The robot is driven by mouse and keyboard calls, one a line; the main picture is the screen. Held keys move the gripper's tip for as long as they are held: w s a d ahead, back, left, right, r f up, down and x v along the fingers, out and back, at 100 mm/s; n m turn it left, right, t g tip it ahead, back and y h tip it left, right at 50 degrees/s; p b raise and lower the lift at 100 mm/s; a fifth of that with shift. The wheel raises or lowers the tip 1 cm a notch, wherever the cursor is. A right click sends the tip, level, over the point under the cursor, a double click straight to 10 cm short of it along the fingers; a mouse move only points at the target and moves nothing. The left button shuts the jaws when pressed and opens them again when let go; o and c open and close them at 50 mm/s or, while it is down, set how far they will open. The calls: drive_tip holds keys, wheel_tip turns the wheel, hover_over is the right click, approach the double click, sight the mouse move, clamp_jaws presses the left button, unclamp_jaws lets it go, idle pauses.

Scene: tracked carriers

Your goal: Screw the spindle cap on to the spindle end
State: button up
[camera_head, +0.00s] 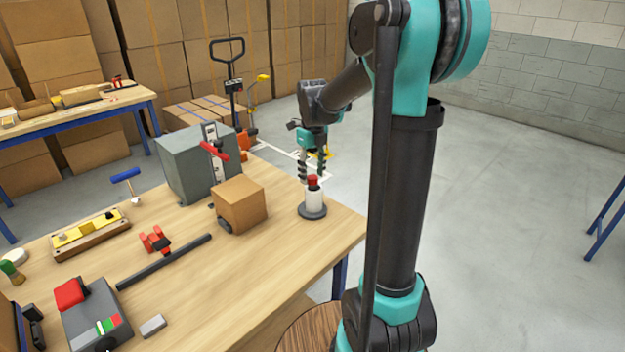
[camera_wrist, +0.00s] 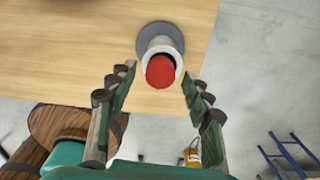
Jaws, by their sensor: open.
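A white upright spindle (camera_head: 314,199) stands on a round grey base (camera_head: 312,213) near the table's right corner. A red cap (camera_head: 313,181) is at its top; whether it is threaded on cannot be told. In the wrist view the red cap (camera_wrist: 161,71) covers most of the white spindle's top (camera_wrist: 159,49), with the grey base (camera_wrist: 144,37) behind. My gripper (camera_head: 313,173) is above the spindle, pointing down. Its two ribbed fingers are open, one on each side of the red cap, with gaps on both sides in the wrist view.
A cardboard box (camera_head: 240,203) stands left of the spindle, with a grey cabinet (camera_head: 190,165) behind it. A black bar (camera_head: 165,262), a red clamp (camera_head: 155,241) and a yellow-topped block (camera_head: 90,232) lie farther left. The table's right edge is close to the spindle.

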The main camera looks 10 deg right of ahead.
drive_tip(key=n, duration=0.3)
drive_tip(key=shift+n, duration=0.3)
drive_tip(key=n, duration=0.4)
drive_tip(key=shift+n, duration=0.3)
drive_tip(key=n, duration=0.3)
drive_tip(key=shift+n, duration=0.3)
drive_tip(key=n, duration=0.3)
drive_tip(key=shift+n, duration=0.4)
drive_tip(key=n, duration=1.3)
drive_tip(key=shift+c, duration=0.2)
